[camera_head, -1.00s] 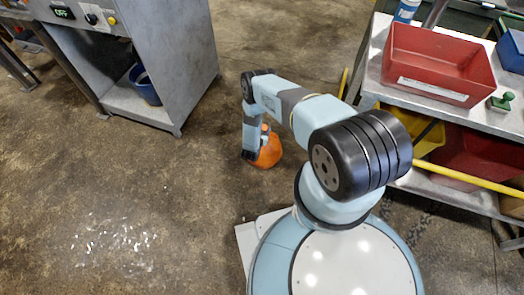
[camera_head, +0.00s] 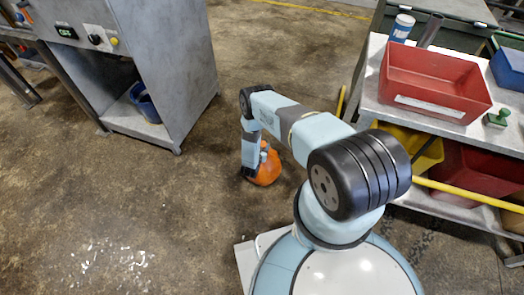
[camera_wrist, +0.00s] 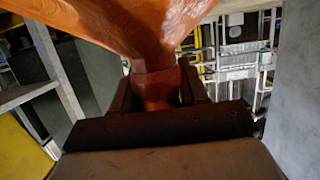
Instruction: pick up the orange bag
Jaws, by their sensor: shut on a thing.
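The orange bag (camera_head: 267,168) shows in the head view below my bent arm, partly hidden by the wrist. My gripper (camera_head: 249,172) is at the bag's left side there, its fingers mostly hidden. In the wrist view the bag's orange body (camera_wrist: 110,22) fills the top. Its narrow gathered neck (camera_wrist: 155,88) sits between the two dark fingers of my gripper (camera_wrist: 160,92), which is shut on it. I cannot tell from the head view whether the bag touches the floor.
A grey machine cabinet (camera_head: 180,75) with a blue bucket (camera_head: 146,105) stands at the left. A metal shelf (camera_head: 375,85) at the right carries a red bin (camera_head: 433,85), with a yellow bin (camera_head: 418,147) below. The floor (camera_head: 120,205) at the left is open, with pale scraps.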

